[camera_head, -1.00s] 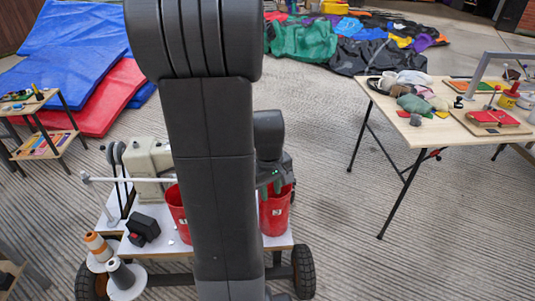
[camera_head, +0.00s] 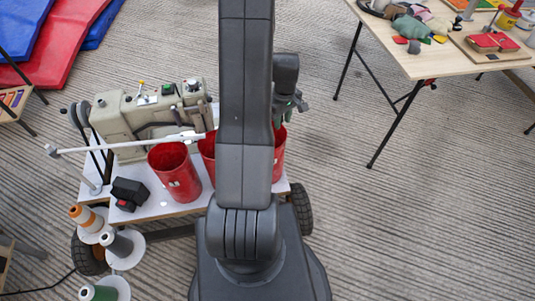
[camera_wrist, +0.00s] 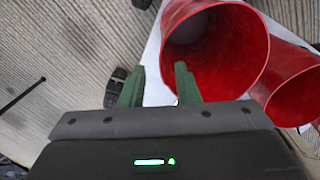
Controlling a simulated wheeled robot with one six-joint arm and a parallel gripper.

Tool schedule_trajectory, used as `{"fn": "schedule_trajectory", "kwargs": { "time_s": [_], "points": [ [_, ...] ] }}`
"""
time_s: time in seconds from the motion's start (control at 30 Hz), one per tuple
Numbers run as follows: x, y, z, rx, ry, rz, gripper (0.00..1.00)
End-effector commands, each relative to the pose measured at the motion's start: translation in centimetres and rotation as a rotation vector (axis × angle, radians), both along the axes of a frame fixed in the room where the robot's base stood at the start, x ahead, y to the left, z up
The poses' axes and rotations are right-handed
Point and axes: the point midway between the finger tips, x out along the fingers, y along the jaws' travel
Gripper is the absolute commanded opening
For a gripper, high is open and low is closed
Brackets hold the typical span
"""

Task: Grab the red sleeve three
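Several red sleeves stand on the white cart top: one at the left (camera_head: 175,172), one partly hidden behind my arm (camera_head: 208,150), and one at the right (camera_head: 280,150), also partly hidden. Their small white markings are too small to read, so I cannot tell which is number three. My gripper (camera_wrist: 157,82) has its green fingers apart with nothing between them visible. In the wrist view a red sleeve (camera_wrist: 240,60) is open towards me, and the right finger overlaps its left rim; contact is unclear. A second sleeve (camera_wrist: 295,90) is beside it.
A beige sewing machine (camera_head: 150,115) stands behind the sleeves, with a light bar crossing near them. A black box (camera_head: 129,193) and thread spools (camera_head: 118,245) are at the cart's left. A wooden table (camera_head: 440,60) is at the right, with bare floor between.

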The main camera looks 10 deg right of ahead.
Motion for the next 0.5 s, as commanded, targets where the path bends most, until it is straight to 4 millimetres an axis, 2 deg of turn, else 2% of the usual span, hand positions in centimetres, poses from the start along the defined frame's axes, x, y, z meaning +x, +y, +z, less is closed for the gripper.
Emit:
{"fn": "schedule_trajectory", "kwargs": {
  "time_s": [0.27, 0.5],
  "points": [
    [-0.1, 0.2, -1.9, 0.0, 0.0, 0.0, 0.29],
    [-0.2, 0.6, -5.2, 0.0, 0.002, 0.0, 0.29]
  ]
}}
